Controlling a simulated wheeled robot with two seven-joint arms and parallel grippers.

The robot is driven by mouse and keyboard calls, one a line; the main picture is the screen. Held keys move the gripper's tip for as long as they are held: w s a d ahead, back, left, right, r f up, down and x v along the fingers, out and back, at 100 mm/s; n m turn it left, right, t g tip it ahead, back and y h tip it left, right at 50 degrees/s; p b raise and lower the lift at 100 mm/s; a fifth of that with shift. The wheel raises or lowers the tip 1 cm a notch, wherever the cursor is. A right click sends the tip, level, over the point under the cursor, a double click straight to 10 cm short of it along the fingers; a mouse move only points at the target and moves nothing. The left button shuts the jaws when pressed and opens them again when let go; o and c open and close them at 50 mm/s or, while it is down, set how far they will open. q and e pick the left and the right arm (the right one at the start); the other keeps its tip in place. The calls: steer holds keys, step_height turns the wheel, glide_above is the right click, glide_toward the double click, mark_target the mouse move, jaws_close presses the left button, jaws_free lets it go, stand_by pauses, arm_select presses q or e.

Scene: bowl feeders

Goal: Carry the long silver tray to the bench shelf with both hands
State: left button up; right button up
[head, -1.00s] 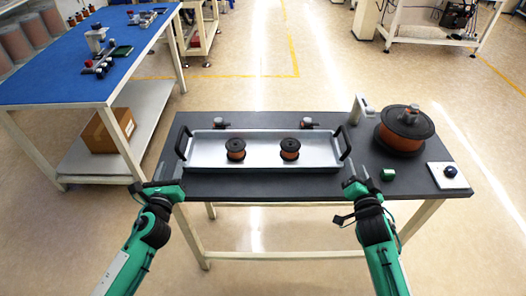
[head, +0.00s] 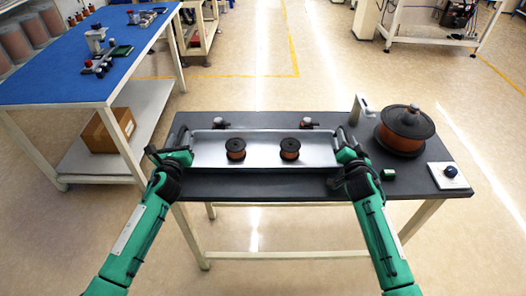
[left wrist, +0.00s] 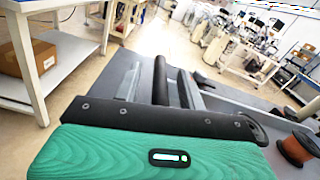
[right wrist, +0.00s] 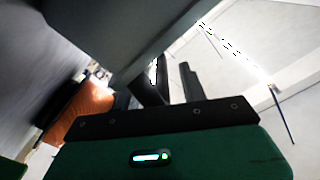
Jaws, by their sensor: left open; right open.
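The long silver tray (head: 264,160) lies on the dark table and holds two copper spools, a left one (head: 235,149) and a right one (head: 290,149). My left gripper (head: 177,142) is open at the tray's left handle; in the left wrist view that black handle (left wrist: 160,80) shows between the fingers. My right gripper (head: 349,142) is open at the tray's right end and hides most of that handle. The bench shelf (head: 150,128) is under the blue bench at left.
A cardboard box (head: 108,131) sits on the shelf. Floor separates bench and table.

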arm_select(q)
jaws_close()
arm_select(e)
jaws_close()
steer(key=shift+d, duration=0.1)
stand_by(1.0)
arm_select(q)
steer(key=shift+r, duration=0.2)
arm_select(e)
steer(key=shift+r, duration=0.2)
